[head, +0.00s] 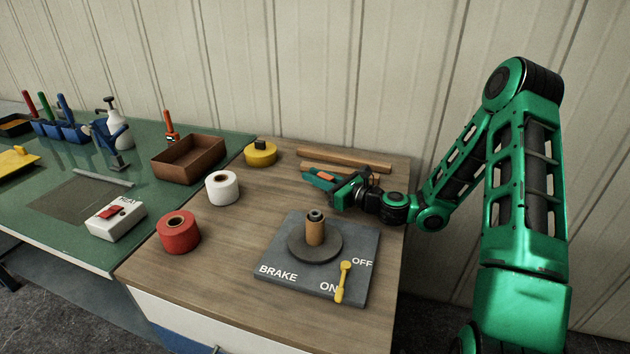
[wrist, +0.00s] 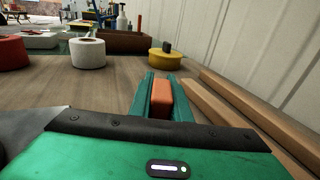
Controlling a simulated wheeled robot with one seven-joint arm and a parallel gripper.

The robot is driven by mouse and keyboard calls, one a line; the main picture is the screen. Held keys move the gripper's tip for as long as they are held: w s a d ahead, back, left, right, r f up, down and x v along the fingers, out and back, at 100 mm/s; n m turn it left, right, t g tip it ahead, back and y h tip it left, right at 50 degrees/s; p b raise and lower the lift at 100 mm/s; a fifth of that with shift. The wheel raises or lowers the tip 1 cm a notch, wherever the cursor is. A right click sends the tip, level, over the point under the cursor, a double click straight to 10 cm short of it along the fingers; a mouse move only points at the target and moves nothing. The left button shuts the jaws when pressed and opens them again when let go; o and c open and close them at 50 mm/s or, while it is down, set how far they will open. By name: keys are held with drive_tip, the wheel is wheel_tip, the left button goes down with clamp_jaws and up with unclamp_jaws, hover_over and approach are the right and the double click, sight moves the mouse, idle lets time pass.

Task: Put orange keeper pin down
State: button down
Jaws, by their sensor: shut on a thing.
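The orange keeper pin shows as an orange block (wrist: 161,98) between the two green fingers of my gripper (wrist: 162,88) in the wrist view. My gripper is shut on it. In the head view the orange pin (head: 327,176) shows at my gripper (head: 318,177), low over the back of the wooden table (head: 225,265). The lower part of the pin is hidden by the fingers, so I cannot tell whether it touches the table.
Two wooden strips (head: 345,160) lie along the wall behind my gripper. A yellow round container (head: 260,153), white roll (head: 222,187) and red roll (head: 178,232) stand to the left. The brake plate (head: 277,260), with a brown spool (head: 315,231) and yellow lever (head: 343,281), lies in front.

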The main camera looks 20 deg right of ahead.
drive_tip(key=shift+f, duration=0.45)
drive_tip(key=shift+f, duration=0.1)
drive_tip(key=c, duration=1.7)
unclamp_jaws()
drive_tip(key=shift+o, duration=0.2)
drive_tip(key=v, duration=1.2)
drive_tip(key=shift+s, duration=0.1)
